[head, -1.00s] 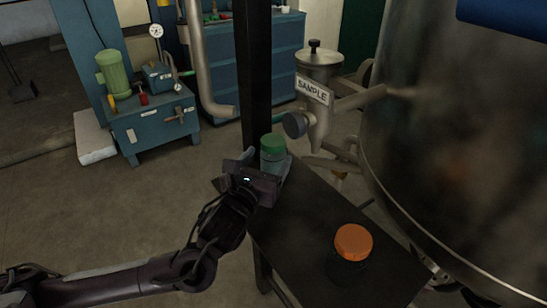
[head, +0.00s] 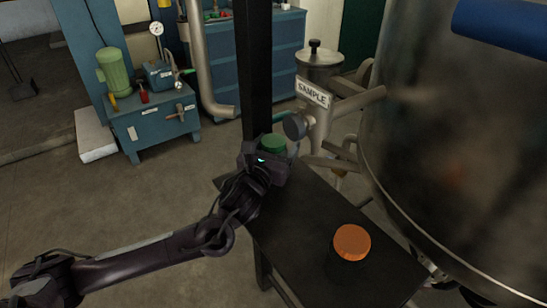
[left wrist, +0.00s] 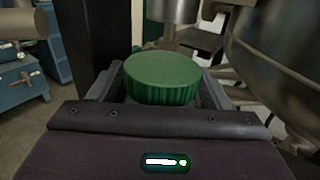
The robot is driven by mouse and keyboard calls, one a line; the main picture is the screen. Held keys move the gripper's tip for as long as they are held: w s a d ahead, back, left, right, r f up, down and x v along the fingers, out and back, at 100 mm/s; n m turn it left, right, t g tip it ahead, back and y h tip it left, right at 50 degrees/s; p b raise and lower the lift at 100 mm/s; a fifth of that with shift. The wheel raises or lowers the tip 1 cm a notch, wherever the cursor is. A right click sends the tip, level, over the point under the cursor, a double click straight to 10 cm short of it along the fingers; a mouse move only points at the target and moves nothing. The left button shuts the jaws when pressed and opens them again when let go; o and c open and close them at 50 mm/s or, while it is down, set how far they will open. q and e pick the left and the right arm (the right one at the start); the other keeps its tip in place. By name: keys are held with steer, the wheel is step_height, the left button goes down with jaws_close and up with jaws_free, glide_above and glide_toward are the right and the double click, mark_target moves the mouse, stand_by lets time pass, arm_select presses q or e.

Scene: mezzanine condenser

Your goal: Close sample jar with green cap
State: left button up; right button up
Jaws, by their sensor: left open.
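The green cap (head: 272,143) sits on top of the sample jar at the far end of the dark table. It also shows large in the left wrist view (left wrist: 162,78). The jar's body is almost wholly hidden behind my gripper, and I cannot tell how tightly the cap sits. My left gripper (head: 275,152) is open, with its fingers on either side of the jar just below the cap. Whether they touch the jar is not clear. My right gripper is in neither view.
A dark jar with an orange cap (head: 352,243) stands on the near part of the table (head: 300,225). The vessel labelled SAMPLE (head: 318,110) hangs close behind the green-capped jar. A black post (head: 254,75) rises beside it. A large metal tank (head: 450,150) bounds the right side.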

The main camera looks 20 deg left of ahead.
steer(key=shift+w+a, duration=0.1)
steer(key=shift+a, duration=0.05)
arm_select(q)
steer(key=c, duration=0.9)
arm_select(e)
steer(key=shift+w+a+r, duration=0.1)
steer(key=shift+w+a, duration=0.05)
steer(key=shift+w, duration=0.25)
